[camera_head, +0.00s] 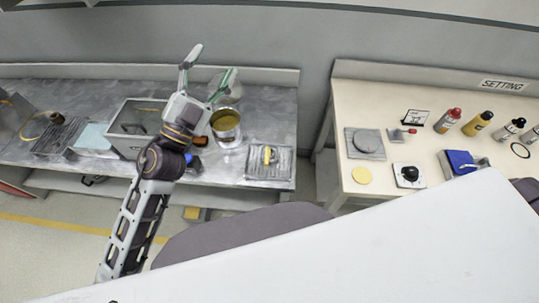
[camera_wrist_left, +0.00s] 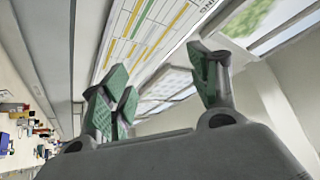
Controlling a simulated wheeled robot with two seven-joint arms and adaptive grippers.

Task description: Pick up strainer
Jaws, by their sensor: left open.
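No object shows clearly enough for me to be sure it is the strainer. A yellow ring (camera_head: 37,128) with a dark piece beside it lies at the left end of the metal bench, and a round pot (camera_head: 226,124) with a golden inside stands to the right of my left gripper's base. My left gripper (camera_head: 208,74) is open and empty, raised over the bench with its fingers toward the back wall. It hides part of a round grey thing behind it. The wrist view shows the spread green-padded fingers (camera_wrist_left: 165,85) with nothing between them. My right gripper is not in view.
The metal bench (camera_head: 235,172) also holds a grey box (camera_head: 130,145) and a ridged tray (camera_head: 250,165) with a yellow item. A gap separates it from a cream table (camera_head: 400,72) with bottles and small tools at right. A wall stands behind both.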

